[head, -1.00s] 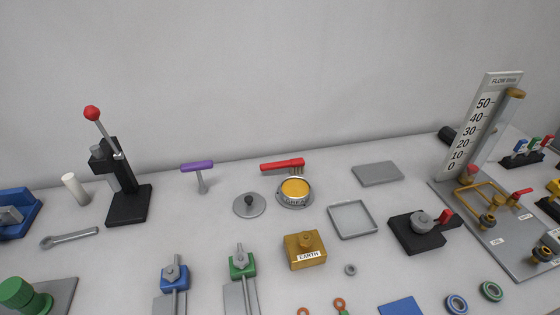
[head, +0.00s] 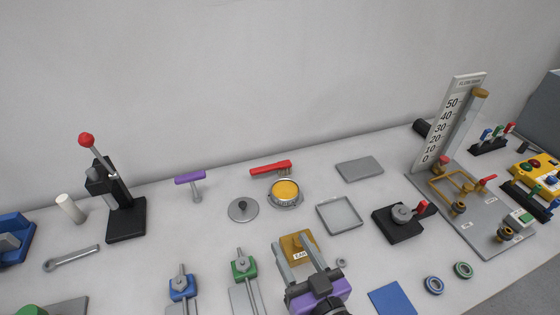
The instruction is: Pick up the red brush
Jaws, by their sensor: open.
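The red brush (head: 270,168) lies at the back of the table near the wall, just behind a round tin with yellow contents (head: 285,190). Its red handle points left and its bristles are at the right end. My gripper (head: 302,252) is at the bottom centre of the head view, with its two grey fingers apart and nothing seen between them. The fingers are over the brass block labelled EARTH (head: 299,240) in the picture and partly hide it. The brush is well beyond the fingertips.
A grey lid with a black knob (head: 243,210) and a purple-handled tool (head: 190,180) stand left of the tin. A shallow square tray (head: 340,215), a grey plate (head: 359,169) and a black block with a red lever (head: 404,220) are to the right.

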